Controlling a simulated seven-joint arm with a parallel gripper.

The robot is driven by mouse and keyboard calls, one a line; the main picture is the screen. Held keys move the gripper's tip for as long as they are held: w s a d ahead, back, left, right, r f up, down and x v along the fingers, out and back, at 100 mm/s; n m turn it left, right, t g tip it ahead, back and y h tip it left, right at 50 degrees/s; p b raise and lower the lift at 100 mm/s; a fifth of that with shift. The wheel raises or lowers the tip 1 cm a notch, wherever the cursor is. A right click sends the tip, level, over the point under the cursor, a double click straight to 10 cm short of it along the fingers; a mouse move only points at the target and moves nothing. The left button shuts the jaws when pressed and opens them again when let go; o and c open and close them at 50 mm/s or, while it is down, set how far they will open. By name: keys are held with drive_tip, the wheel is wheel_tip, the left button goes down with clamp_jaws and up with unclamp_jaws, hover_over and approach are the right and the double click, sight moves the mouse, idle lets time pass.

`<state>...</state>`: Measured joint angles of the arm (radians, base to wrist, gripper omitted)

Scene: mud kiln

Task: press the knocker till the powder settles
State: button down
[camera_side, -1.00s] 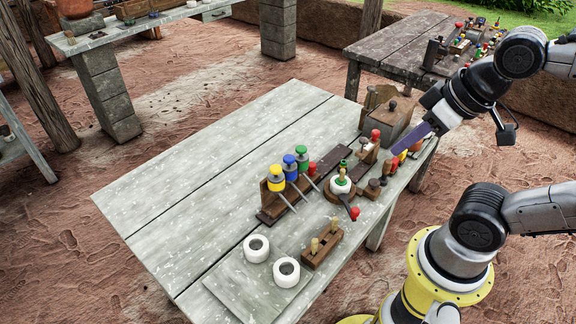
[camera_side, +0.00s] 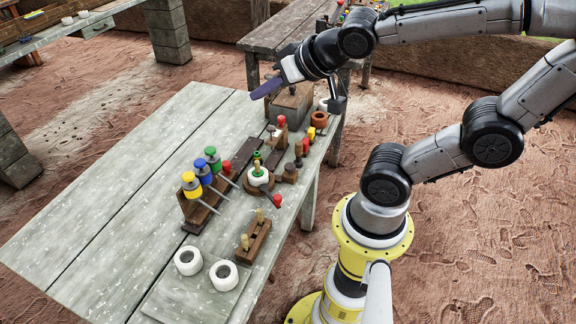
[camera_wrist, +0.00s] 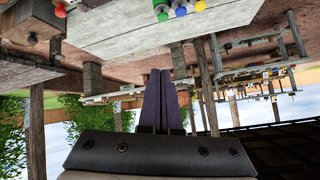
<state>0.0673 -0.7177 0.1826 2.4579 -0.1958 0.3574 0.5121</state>
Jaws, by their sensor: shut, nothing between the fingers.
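The shut fingers also show in the wrist view (camera_wrist: 160,78). I cannot tell for sure which fixture is the knocker. Candidates are a small brown block with a red knob (camera_side: 279,132) in front of the box, and a red-tipped lever (camera_side: 270,193) beside a round wooden base with a white, green-topped pot (camera_side: 258,176). No powder can be made out.
A rack holds yellow (camera_side: 191,187), blue and green capped canisters with rods. The table's left side (camera_side: 110,220) is clear. Another cluttered table stands behind.

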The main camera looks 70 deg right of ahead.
drive_tip(key=w+d+f+m, duration=0.2)
drive_tip(key=w+d+f, duration=0.1)
drive_tip(key=w, duration=0.1)
drive_tip(key=m+g+h, duration=0.1)
drive_tip(key=m+h, duration=0.1)
drive_tip(key=m, duration=0.5)
hover_over(292, 168)
wheel_tip(292, 168, down, 16)
drive_tip(key=shift+f, duration=0.15)
drive_tip(key=shift+f, duration=4.4)
drive_tip(key=shift+f, duration=0.15)
drive_tip(key=shift+f, duration=0.25)
